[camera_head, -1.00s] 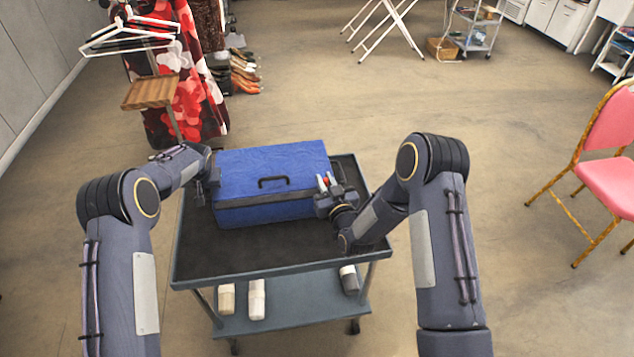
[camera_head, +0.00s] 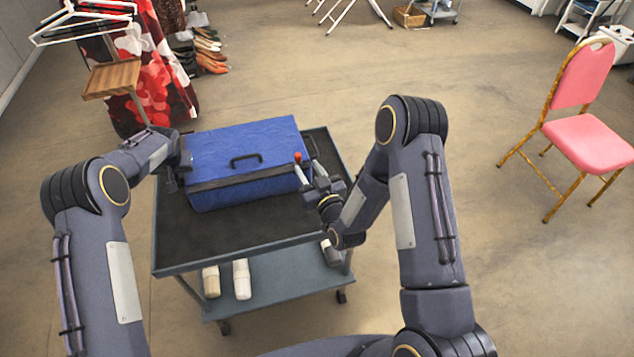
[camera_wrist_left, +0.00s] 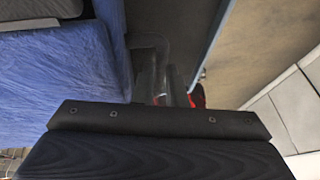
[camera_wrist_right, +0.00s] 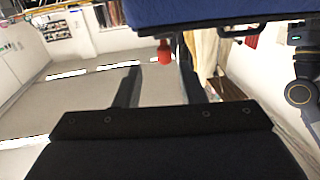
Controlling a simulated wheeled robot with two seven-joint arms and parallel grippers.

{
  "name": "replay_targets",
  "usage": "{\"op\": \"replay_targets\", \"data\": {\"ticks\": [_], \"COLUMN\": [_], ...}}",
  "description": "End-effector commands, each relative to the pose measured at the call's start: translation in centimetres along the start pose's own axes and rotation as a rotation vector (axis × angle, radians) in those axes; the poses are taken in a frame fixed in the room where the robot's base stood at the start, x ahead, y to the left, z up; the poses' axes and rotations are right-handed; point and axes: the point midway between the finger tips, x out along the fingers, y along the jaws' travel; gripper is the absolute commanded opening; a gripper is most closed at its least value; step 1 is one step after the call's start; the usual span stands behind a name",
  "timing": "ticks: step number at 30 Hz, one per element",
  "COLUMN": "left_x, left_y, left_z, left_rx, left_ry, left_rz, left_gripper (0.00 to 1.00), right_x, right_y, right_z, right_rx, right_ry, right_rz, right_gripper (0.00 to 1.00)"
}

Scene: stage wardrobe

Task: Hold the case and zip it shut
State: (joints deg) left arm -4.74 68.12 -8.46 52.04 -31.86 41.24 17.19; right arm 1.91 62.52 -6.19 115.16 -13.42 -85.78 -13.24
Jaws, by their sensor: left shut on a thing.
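The blue case (camera_head: 235,140) sits on the cart with its lid down. It has a black handle (camera_head: 246,160) and a dark band along its front side. My left gripper (camera_head: 184,165) is shut at the case's left end. In the left wrist view its fingers (camera_wrist_left: 160,80) are beside the blue fabric (camera_wrist_left: 60,85); the exact part held is unclear. A red pull (camera_head: 298,157) is at the case's right end. My right gripper (camera_head: 304,172) is open there. In the right wrist view the red pull (camera_wrist_right: 164,52) hangs between its spread fingers (camera_wrist_right: 158,80), not gripped.
The case stands on a dark-topped cart (camera_head: 225,240); its front top is clear. A clothes rack with a wooden shelf (camera_head: 112,79) stands at back left, a pink chair (camera_head: 585,140) at right. Floor between is open.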

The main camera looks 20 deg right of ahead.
Motion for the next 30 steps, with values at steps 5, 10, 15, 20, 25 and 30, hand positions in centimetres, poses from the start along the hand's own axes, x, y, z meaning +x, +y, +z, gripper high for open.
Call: {"op": "replay_targets", "data": {"ticks": [5,10,15,20,25,30], "left_x": [0.0,-0.1,-0.1,-0.1,0.0,0.0], "left_y": [0.2,0.2,0.2,0.2,0.2,0.2], "left_z": [0.0,-0.1,-0.1,-0.1,0.0,0.0], "left_rx": [0.001,0.001,0.001,0.001,0.001,0.001], "left_ry": [0.001,0.001,0.001,0.001,0.001,0.0], "left_rz": [0.003,0.003,0.003,0.003,0.003,0.003], "left_gripper": [0.0,0.0,0.0,0.0,0.33,0.36], "right_x": [-3.5,-5.2,-5.7,-5.7,-5.6,-5.6], "right_y": [0.1,0.1,0.1,0.1,0.1,0.1], "right_z": [0.1,0.1,0.0,0.0,0.0,0.0], "right_rx": [0.001,0.0,0.0,0.0,0.0,0.0], "right_ry": [-0.003,-0.001,0.001,0.001,0.001,0.001], "right_rz": [0.0,0.001,0.001,0.001,0.001,0.001], "right_gripper": [0.36,0.36,0.36,0.36,0.36,0.36]}}
